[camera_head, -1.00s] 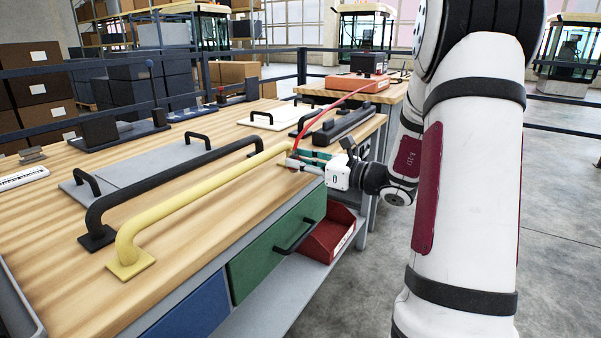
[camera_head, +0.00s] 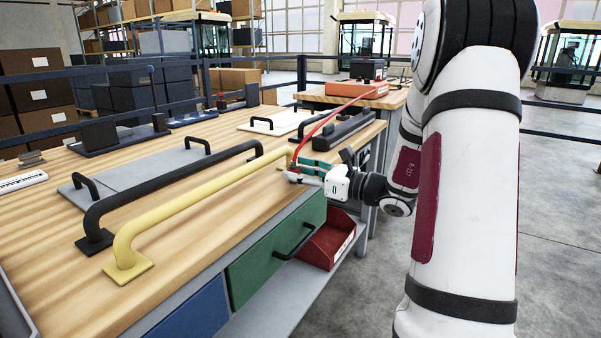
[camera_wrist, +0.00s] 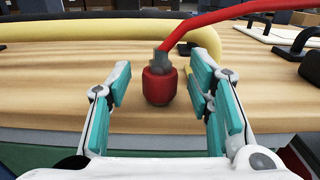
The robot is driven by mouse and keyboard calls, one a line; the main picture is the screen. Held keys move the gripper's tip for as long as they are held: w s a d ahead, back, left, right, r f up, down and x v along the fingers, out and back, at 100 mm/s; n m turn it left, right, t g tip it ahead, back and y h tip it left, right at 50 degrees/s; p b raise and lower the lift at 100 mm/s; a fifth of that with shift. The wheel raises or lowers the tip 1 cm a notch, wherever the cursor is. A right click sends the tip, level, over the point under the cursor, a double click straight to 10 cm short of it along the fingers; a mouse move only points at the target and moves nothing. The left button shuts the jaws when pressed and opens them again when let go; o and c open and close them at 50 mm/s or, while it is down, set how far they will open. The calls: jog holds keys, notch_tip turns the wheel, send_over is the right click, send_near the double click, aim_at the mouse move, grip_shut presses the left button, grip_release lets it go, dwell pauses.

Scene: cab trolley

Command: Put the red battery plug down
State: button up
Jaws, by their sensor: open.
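The red battery plug (camera_wrist: 160,86) stands upright on the wooden bench top (camera_wrist: 60,70) in the wrist view, with a grey collar on top. A red cable (camera_wrist: 215,20) runs from the collar up to the right. My gripper (camera_wrist: 160,88) is open, with one teal-padded finger on each side of the plug and visible gaps between pads and plug. In the head view my gripper (camera_head: 302,171) is at the bench's front edge, near the far end of the yellow handrail (camera_head: 190,197). The plug is small there and partly hidden by the gripper.
A black handrail (camera_head: 170,178) runs behind the yellow one. A green drawer (camera_head: 275,250) and a red bin (camera_head: 327,243) are below the bench edge. The cable leads to an orange box (camera_head: 355,88) on a further table. Bare wood lies around the plug.

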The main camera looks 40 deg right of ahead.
jog(key=p+v, duration=0.2)
jog(key=v, duration=1)
jog(key=shift+p, duration=0.35)
